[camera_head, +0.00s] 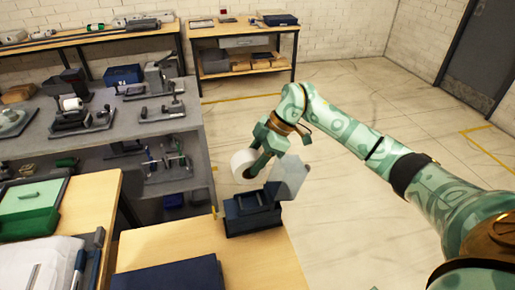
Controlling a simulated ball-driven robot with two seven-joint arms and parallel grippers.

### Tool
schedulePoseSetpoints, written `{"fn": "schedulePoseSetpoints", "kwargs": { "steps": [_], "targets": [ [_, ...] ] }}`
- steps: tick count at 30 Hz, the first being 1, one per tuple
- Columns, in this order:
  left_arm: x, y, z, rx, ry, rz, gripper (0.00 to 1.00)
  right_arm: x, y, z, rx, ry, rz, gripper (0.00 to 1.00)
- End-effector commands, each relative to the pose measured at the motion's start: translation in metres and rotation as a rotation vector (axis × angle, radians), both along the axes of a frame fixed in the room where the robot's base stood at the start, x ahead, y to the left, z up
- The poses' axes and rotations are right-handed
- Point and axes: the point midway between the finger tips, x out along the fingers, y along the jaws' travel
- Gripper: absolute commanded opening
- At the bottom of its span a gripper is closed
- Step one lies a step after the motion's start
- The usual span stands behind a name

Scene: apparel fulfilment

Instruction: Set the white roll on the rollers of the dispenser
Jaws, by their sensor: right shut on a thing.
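The white roll (242,164) is in the middle of the camera_head view. My right gripper (258,163) is shut on it and holds it above the dispenser's left back side. The dispenser (250,214) is a dark blue box on the wooden table near its far right corner. A pale translucent lid (289,177) stands raised at its right. The rollers are too small to make out. The roll appears apart from the dispenser. My left gripper is not in view.
A dark blue flat case (172,278) lies on the wooden table (150,247) in front. A green box (30,207) stands on another table at left. A grey bench (55,160) holds several devices. Open floor (350,225) lies at right.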

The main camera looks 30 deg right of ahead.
Motion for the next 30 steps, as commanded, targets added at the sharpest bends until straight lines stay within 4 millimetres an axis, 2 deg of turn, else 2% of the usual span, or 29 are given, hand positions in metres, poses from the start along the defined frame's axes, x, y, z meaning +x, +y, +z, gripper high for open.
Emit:
{"fn": "schedulePoseSetpoints", "kwargs": {
  "steps": [5, 17, 30],
  "targets": [
    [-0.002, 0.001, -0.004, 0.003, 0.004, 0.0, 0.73, 0.002, -0.004, -0.009, 0.016, -0.005, 0.002, 0.16],
    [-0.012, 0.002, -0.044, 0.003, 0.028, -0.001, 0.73, 0.001, -0.003, -0.052, 0.015, -0.002, 0.004, 0.16],
    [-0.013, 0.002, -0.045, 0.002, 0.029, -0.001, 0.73, 0.001, -0.003, -0.051, 0.013, -0.005, 0.004, 0.16]
  ]
}}
